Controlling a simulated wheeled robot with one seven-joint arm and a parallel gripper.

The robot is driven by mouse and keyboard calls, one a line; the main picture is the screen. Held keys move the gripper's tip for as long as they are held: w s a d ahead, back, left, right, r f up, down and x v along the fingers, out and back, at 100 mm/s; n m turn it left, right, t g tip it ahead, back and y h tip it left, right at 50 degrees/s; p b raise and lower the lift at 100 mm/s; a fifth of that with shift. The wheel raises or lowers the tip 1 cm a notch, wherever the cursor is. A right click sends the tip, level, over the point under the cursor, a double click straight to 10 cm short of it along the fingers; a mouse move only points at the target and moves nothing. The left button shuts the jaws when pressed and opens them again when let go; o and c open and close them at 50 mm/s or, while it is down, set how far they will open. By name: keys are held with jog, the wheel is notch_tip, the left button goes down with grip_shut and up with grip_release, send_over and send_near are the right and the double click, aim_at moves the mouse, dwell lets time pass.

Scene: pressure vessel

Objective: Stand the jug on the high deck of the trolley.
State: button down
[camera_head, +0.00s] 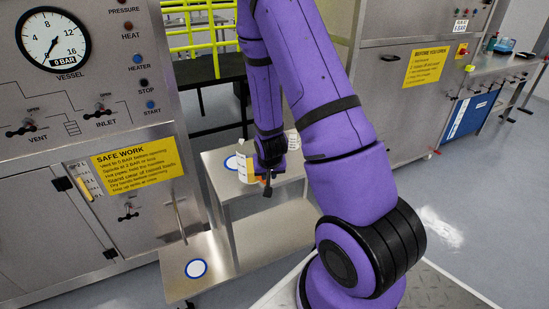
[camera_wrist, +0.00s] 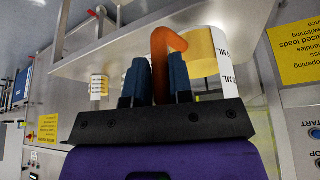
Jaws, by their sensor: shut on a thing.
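The jug (camera_head: 246,170) is pale yellow with a white label and an orange handle. My gripper (camera_head: 268,178) is at its handle side, over the trolley's high deck (camera_head: 218,182). In the wrist view, my gripper's blue fingers (camera_wrist: 155,82) are shut on the orange handle (camera_wrist: 162,45), with the jug's yellow body (camera_wrist: 203,52) beyond. The high deck also shows in the wrist view (camera_wrist: 125,52).
A second labelled container (camera_head: 293,139) stands near the high deck's back, partly behind my arm; it also shows in the wrist view (camera_wrist: 98,86). The low deck (camera_head: 222,252) has a blue ring (camera_head: 196,268) and is clear. The vessel cabinet (camera_head: 100,220) is left of the trolley.

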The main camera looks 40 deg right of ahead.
jog(key=s+d+m+h, duration=0.1)
jog(key=s+d+m, duration=0.25)
jog(key=s, duration=0.25)
send_near(247, 176)
jog(key=shift+n+g, duration=0.25)
jog(key=shift+g, duration=0.15)
jog(key=w+d+f, duration=0.2)
jog(key=f, duration=0.1)
jog(key=w+f, duration=0.1)
jog(key=shift+d+f, duration=0.2)
jog(key=shift+d, duration=0.2)
jog(key=shift+f, duration=1.9)
jog(key=c, duration=1)
grip_release()
